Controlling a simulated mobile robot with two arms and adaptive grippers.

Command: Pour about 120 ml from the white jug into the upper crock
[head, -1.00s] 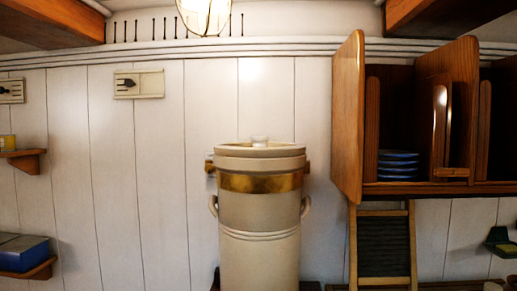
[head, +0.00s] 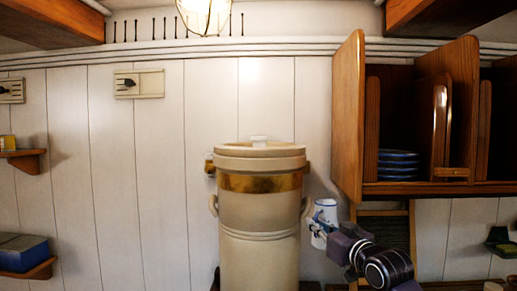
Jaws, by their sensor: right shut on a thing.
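The tall cream crock (head: 258,205) stands in the middle, with a brass band around its upper part and side handles. My left gripper is out of view.
An open wooden cupboard (head: 347,120) with stacked blue plates (head: 397,165) hangs above and right of the jug. A washboard-like panel (head: 383,232) is behind my arm.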

